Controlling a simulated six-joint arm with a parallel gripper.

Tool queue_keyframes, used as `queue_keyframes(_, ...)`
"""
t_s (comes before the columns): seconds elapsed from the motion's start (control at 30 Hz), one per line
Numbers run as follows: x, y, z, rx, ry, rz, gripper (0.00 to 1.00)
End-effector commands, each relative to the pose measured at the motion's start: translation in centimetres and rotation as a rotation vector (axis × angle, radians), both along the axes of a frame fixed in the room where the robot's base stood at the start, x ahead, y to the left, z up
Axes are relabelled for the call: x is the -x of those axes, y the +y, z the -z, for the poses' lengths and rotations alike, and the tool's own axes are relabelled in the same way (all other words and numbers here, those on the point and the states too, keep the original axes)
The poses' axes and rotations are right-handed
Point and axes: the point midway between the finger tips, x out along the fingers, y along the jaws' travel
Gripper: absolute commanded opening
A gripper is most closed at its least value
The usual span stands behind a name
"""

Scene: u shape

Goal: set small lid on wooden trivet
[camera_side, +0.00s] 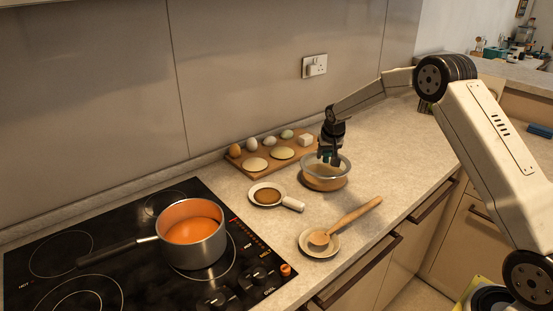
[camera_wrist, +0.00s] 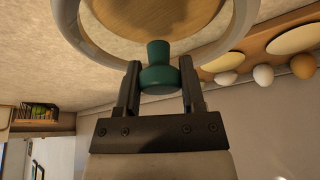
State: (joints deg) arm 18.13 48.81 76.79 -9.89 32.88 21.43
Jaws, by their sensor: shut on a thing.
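The small lid (camera_side: 345,168) is clear with a pale rim and a green knob (camera_wrist: 159,72). My gripper (camera_side: 329,158) is shut on the knob, and its two dark fingers (camera_wrist: 159,82) show on either side of it in the wrist view. The lid's rim (camera_wrist: 80,37) curves across the top of the wrist view. The round brown wooden trivet (camera_side: 325,185) is directly below the lid in the side view. It shows through the lid in the wrist view (camera_wrist: 140,15). I cannot tell whether the lid touches the trivet.
A wooden board (camera_side: 240,160) with eggs and pale rounds stands behind, by the wall. A small handled dish (camera_side: 267,195) is to the left. A wooden spoon (camera_side: 350,217) rests on a plate (camera_side: 318,249) in front. An orange-filled pot (camera_side: 193,240) stands on the hob.

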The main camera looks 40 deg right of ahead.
Motion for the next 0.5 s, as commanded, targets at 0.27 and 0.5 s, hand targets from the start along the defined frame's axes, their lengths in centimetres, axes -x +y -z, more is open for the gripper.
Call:
queue_keyframes(0.27,-0.4,-0.1,2.6,0.0,0.001,0.0,0.0)
queue_keyframes(0.5,-0.4,-0.1,3.4,0.0,-0.002,0.0,0.0)
